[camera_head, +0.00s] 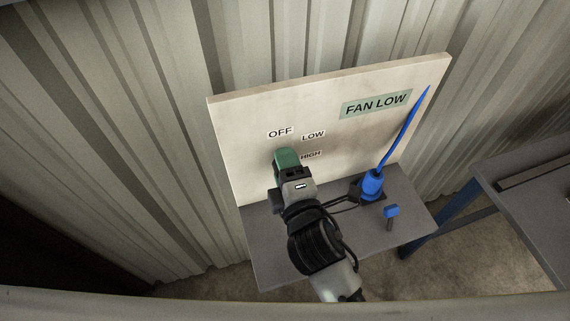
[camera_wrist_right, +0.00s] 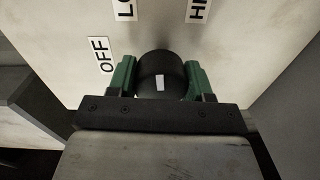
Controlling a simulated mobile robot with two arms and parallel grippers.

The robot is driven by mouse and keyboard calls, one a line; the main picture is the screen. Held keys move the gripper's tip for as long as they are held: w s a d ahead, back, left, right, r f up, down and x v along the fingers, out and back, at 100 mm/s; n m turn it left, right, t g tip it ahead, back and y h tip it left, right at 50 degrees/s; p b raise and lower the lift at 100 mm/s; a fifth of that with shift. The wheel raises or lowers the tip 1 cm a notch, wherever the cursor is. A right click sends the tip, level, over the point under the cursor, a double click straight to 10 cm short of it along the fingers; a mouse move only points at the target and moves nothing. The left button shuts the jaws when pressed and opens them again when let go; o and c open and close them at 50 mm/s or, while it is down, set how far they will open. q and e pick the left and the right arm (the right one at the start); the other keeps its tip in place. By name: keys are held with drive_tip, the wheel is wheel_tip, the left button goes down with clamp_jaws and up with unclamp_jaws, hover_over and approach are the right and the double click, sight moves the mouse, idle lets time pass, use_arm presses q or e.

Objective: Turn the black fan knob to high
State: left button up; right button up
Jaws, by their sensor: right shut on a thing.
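The black knob (camera_wrist_right: 162,72) sits on a pale upright panel (camera_head: 240,130), with a white mark on its face. I cannot tell which label the mark points to. My right gripper (camera_wrist_right: 160,80) has its green fingers closed on either side of the knob. In the head view, the right gripper (camera_head: 287,160) hides the knob. The labels OFF (camera_head: 280,132), LOW (camera_head: 313,135) and HIGH (camera_head: 311,155) are on the panel around it. A green sign (camera_head: 375,103) at the panel's upper right reads FAN LOW. My left gripper is not in view.
A grey shelf (camera_head: 290,270) juts out below the panel. On it stand a blue object with a long slanted spike (camera_head: 372,184) and a small blue-topped peg (camera_head: 391,212), right of my arm. A dark table (camera_head: 530,190) is at the right. Corrugated wall (camera_head: 150,130) lies behind.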

drive_tip(key=m, duration=0.3)
drive_tip(key=shift+m, duration=0.4)
drive_tip(key=shift+m+p, duration=0.4)
drive_tip(key=shift+m, duration=1.2)
drive_tip(key=o, duration=0.9)
drive_tip(key=v, duration=1)
drive_tip(key=shift+s+d+r, duration=0.1)
drive_tip(key=shift+s+d, duration=0.15)
drive_tip(key=shift+s, duration=0.1)
